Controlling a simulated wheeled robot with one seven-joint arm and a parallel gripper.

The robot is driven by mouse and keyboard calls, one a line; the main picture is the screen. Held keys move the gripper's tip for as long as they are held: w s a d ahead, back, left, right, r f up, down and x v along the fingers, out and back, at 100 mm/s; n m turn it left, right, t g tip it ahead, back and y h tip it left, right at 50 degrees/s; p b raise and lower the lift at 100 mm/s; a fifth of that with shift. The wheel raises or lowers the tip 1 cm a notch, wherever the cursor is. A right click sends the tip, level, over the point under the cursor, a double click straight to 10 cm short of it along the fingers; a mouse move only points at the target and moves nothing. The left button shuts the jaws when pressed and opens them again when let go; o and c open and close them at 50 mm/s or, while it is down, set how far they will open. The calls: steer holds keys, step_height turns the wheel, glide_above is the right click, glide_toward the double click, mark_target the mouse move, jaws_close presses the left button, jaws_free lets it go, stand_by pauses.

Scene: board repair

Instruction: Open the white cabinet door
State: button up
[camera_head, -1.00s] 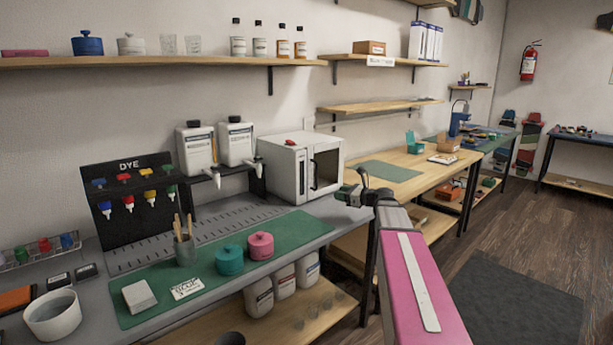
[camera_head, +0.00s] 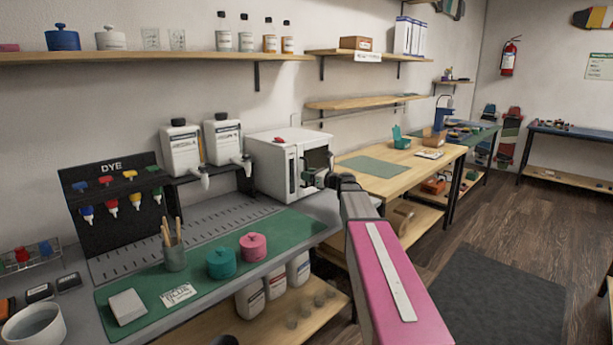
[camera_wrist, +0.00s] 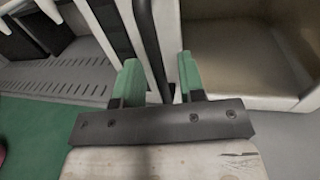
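The white cabinet (camera_head: 271,170) is a box on the grey bench. In the wrist view its brown, empty interior (camera_wrist: 233,50) shows at the right behind a white frame. The white door (camera_wrist: 118,35), with a dark strip, appears in the wrist view left of that opening and looks at least partly open; its exact angle is unclear. My gripper (camera_wrist: 160,85) has two green fingers spread apart. A dark upright bar (camera_wrist: 148,35), apparently the door handle, runs between them with visible gaps on both sides. In the head view my gripper (camera_head: 322,180) is at the cabinet front and hides part of it.
A green mat (camera_head: 130,284) lies left of the cabinet with a teal pot (camera_head: 221,262), a pink pot (camera_head: 253,246) and a brush cup (camera_head: 175,256). White bottles (camera_head: 181,148) stand behind. A wooden table (camera_head: 432,172) is to the right.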

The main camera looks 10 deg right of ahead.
steer(key=shift+w+a, duration=0.35)
jaws_close()
steer(key=shift+d, duration=0.1)
